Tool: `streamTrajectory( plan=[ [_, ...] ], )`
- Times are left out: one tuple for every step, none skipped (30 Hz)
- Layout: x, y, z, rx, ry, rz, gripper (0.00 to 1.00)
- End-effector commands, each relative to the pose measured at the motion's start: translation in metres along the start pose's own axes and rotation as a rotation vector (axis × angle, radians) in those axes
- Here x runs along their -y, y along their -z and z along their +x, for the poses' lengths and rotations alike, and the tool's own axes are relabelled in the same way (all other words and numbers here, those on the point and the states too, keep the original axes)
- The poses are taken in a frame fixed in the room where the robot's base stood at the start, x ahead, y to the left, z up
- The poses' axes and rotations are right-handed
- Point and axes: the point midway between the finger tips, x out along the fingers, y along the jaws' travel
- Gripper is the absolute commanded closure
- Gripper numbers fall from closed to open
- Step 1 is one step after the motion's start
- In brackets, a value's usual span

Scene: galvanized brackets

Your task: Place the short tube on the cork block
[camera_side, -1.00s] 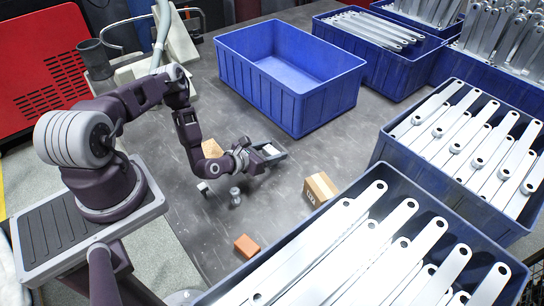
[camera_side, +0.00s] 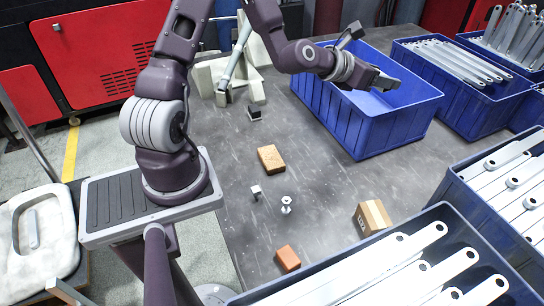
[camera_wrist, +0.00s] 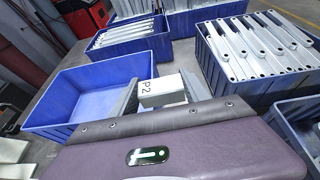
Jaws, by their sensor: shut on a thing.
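My gripper (camera_side: 384,82) is raised in front of the open blue bin, as seen in the side view. In the wrist view its fingers (camera_wrist: 162,88) are shut on a small white box marked "P2" (camera_wrist: 152,94). The cork block appears to be the tan-brown block (camera_side: 271,158) flat on the grey table, with nothing on top. A silver flanged spool (camera_side: 286,204) stands on the table, and a small pale piece (camera_side: 256,192) lies left of it. I cannot tell for sure which of these two is the short tube. Both are apart from the gripper.
The empty blue bin (camera_side: 345,122) stands at the back of the table. A red-brown block (camera_side: 288,258), a cardboard box (camera_side: 373,217) and a small dark object (camera_side: 254,114) lie around. Blue bins of galvanized brackets (camera_side: 418,262) line the right and front.

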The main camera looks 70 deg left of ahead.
Motion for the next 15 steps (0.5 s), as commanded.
streamTrajectory(
  plan=[
    [0.007,-0.009,-0.007,0.002,0.006,0.008,0.87],
    [0.011,-0.013,-0.010,0.000,0.009,0.010,0.87],
    [0.017,-0.018,-0.015,-0.002,0.014,0.015,0.87],
    [0.021,-0.022,-0.019,-0.004,0.016,0.017,0.87],
    [0.025,-0.025,-0.023,-0.006,0.020,0.021,0.87],
    [0.031,-0.029,-0.028,-0.009,0.024,0.024,0.87],
    [0.035,-0.032,-0.031,-0.011,0.027,0.027,0.87],
    [0.040,-0.034,-0.035,-0.014,0.029,0.030,0.87],
    [0.043,-0.027,-0.032,-0.021,0.056,0.033,0.87],
    [0.046,-0.022,-0.029,-0.023,0.081,0.041,0.87],
    [0.049,-0.018,-0.028,-0.022,0.104,0.050,0.87],
    [0.054,-0.013,-0.025,-0.023,0.137,0.062,0.87],
    [0.057,-0.009,-0.024,-0.022,0.161,0.073,0.87],
    [0.061,-0.005,-0.022,-0.022,0.185,0.082,0.87],
    [0.065,0.000,-0.020,-0.022,0.218,0.095,0.87]
  ],
)
